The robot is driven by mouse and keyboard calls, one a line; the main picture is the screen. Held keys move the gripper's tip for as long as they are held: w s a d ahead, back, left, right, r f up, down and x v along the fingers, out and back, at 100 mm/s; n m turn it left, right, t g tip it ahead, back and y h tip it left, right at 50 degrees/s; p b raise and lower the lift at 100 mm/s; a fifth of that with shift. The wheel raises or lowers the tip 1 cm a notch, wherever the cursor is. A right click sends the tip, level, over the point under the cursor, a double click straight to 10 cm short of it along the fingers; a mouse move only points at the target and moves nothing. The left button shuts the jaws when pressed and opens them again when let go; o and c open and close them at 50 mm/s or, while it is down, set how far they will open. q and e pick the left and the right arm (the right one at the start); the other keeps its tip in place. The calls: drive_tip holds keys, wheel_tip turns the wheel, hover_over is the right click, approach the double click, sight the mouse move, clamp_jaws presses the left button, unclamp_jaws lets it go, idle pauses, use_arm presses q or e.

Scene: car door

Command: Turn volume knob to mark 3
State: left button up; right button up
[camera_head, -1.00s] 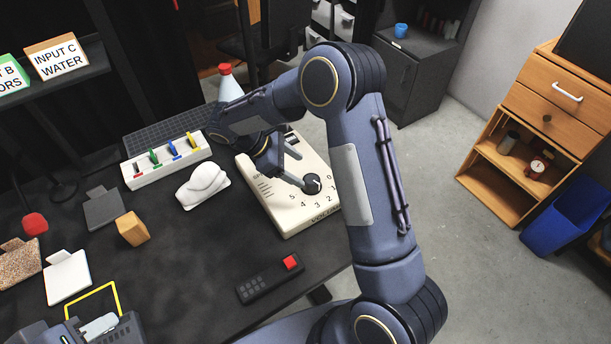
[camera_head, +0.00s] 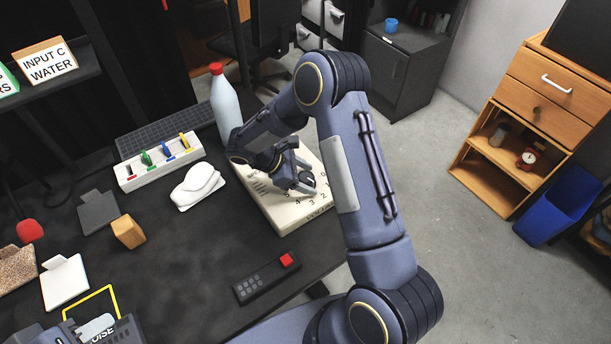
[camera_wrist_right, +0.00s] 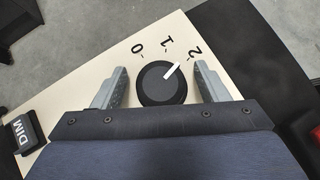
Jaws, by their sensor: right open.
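The volume knob (camera_wrist_right: 162,83) is round and black with a white pointer; it sits on a cream panel box (camera_head: 274,210). In the right wrist view its pointer aims between marks 1 and 2, nearer 2. Mark 3 is not visible there. In the head view the knob (camera_head: 307,179) is partly covered by my right gripper (camera_head: 297,178). My right gripper (camera_wrist_right: 160,85) is open, one finger on each side of the knob, with small gaps visible.
A white bottle (camera_head: 226,108) with a red cap stands behind the panel box. A strip of coloured switches (camera_head: 160,162), a white mouse-shaped object (camera_head: 198,187), a wooden block (camera_head: 128,232) and a remote (camera_head: 266,279) lie on the dark table (camera_head: 185,255).

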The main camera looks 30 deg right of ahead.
drive_tip(key=c, duration=1)
drive_tip(key=shift+m, duration=0.3)
drive_tip(key=shift+m+g+y+b, duration=0.55)
drive_tip(key=shift+m+g, duration=0.45)
drive_tip(key=shift+m, duration=0.2)
drive_tip(key=shift+m+g+y, duration=1.1)
drive_tip(key=shift+m+y, duration=0.05)
drive_tip(key=shift+m, duration=0.85)
drive_tip(key=shift+b, duration=0.3)
drive_tip(key=o, duration=1)
